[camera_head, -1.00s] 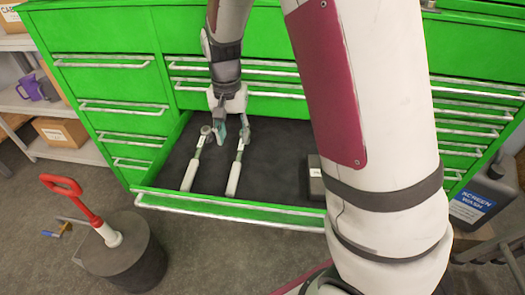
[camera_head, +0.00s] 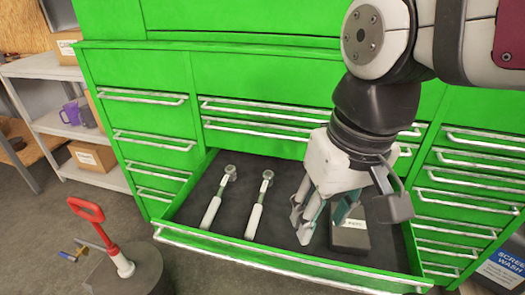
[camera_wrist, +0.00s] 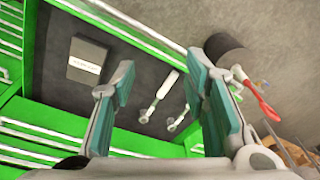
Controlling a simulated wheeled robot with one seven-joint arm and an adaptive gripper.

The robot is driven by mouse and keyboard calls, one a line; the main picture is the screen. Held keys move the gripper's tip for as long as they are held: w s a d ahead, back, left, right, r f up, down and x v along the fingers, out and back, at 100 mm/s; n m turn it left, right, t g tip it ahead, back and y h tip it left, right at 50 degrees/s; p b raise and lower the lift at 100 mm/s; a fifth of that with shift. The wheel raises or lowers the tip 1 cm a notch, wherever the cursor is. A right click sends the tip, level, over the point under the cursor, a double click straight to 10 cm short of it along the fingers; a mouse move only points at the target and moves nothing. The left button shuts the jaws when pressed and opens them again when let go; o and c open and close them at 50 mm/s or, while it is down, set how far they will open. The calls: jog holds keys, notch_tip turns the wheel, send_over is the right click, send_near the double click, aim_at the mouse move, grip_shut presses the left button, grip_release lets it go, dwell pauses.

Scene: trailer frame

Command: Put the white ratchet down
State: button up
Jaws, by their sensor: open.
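Two white-handled ratchets lie apart in the open green drawer (camera_head: 290,266), heads toward the back. The left ratchet (camera_head: 212,208) and the right ratchet (camera_head: 256,215) rest on its dark floor; I cannot tell which one the task means. In the wrist view one ratchet (camera_wrist: 166,86) shows between the fingers, and part of the other (camera_wrist: 177,122) is beside it. My gripper (camera_head: 322,222) is open and empty, above the drawer to the right of both ratchets and touching neither.
A dark box with a white label (camera_head: 350,236) lies in the drawer, just right of my gripper. The green cabinet (camera_head: 250,85) rises behind. Shelves with boxes (camera_head: 92,157) are further left.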

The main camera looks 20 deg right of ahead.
jog(key=shift+n, duration=0.5)
jog(key=s, duration=0.4)
jog(key=shift+s+d+f, duration=0.15)
jog(key=shift+s+f, duration=0.15)
jog(key=shift+f, duration=0.05)
notch_tip(320, 180, up, 14)
jog(key=t+p, duration=0.2)
jog(key=p, duration=1)
jog(key=shift+d+f+t, duration=0.15)
jog(key=shift+d+t, duration=0.05)
jog(key=shift+t, duration=0.2)
jog(key=shift+w, duration=0.1)
